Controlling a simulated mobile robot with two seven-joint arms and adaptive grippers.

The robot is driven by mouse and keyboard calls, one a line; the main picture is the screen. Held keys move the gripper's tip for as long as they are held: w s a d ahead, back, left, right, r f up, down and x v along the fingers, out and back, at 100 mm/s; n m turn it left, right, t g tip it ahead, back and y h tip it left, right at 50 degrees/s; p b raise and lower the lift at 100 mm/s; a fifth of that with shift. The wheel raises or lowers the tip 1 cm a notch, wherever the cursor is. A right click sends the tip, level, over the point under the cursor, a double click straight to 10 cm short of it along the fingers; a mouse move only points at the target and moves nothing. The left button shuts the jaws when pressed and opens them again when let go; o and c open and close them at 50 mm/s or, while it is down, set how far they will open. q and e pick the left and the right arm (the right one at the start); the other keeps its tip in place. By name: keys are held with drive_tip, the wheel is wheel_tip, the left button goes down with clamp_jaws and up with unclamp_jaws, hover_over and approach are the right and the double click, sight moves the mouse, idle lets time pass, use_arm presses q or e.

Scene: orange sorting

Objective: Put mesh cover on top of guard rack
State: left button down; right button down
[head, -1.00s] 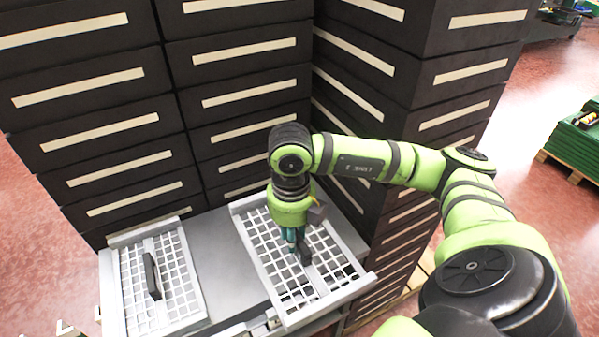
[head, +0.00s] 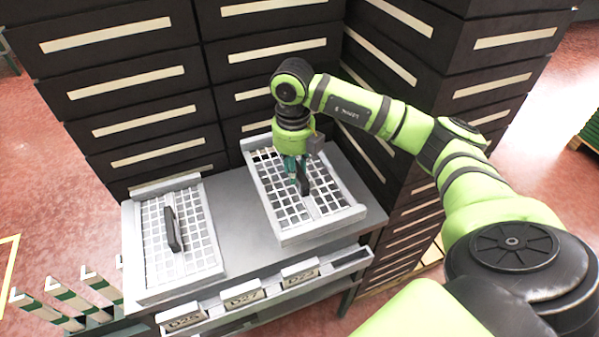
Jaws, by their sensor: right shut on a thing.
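My right gripper (head: 297,172) reaches down from above and is shut on the dark handle of a white mesh cover (head: 275,205). This cover is a grid panel with raised white end rails. It is over the right part of the grey table top; whether it touches the surface is unclear. A second white mesh cover (head: 155,235) with a black upright handle (head: 172,229) lies at the left end of the table, apart from the gripper. I cannot tell which part is the guard rack. My left gripper is not in view.
Stacked dark drawers with pale strips (head: 140,80) stand behind and to the right of the table. The grey table top (head: 228,215) is bare between the covers. Labelled slots (head: 243,297) line its front edge. White-and-green slats (head: 75,300) stand at lower left.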

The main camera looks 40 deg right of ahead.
drive_tip(key=w, duration=0.2)
drive_tip(key=shift+w+d+f+b, duration=0.25)
drive_tip(key=shift+w+d+b, duration=0.05)
drive_tip(key=shift+w+b, duration=0.05)
wheel_tip(320, 180, down, 3)
drive_tip(key=shift+s+b, duration=0.1)
drive_tip(key=shift+b, duration=1)
drive_tip(key=shift+f+b, duration=1.95)
drive_tip(key=shift+f, duration=0.75)
drive_tip(key=c, duration=0.9)
unclamp_jaws()
drive_tip(key=shift+c, duration=0.2)
drive_tip(key=shift+r, duration=0.1)
wheel_tip(320, 180, up, 12)
drive_tip(key=shift+f, duration=0.1)
